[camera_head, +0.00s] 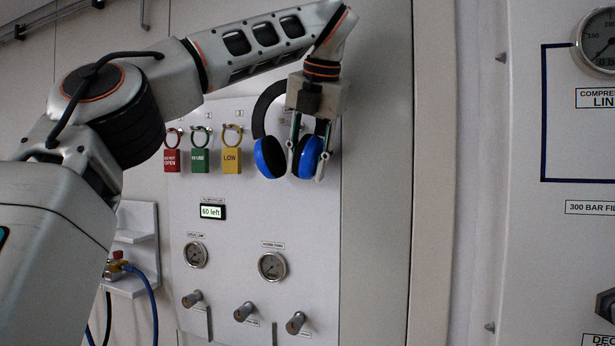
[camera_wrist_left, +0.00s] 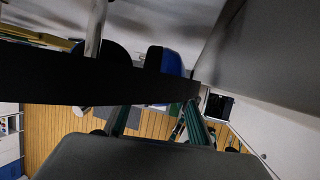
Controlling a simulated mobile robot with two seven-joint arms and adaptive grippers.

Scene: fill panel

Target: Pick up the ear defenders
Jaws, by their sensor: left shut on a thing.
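The ear defenders have blue cups (camera_head: 270,157) with dark padding and a black headband (camera_head: 263,106). They are up against the white panel at its upper right. A grey rod (camera_wrist_left: 96,28) shows beside the headband. Whether the band rests on it I cannot tell. My right gripper is out of view.
Red (camera_head: 172,161), green (camera_head: 200,161) and yellow (camera_head: 232,160) tags hang left of the ear defenders. Gauges (camera_head: 271,266) and knobs (camera_head: 244,312) stick out lower on the panel (camera_head: 232,220). A shelf unit (camera_head: 140,236) is at left. Bare wall (camera_head: 375,200) lies to the right.

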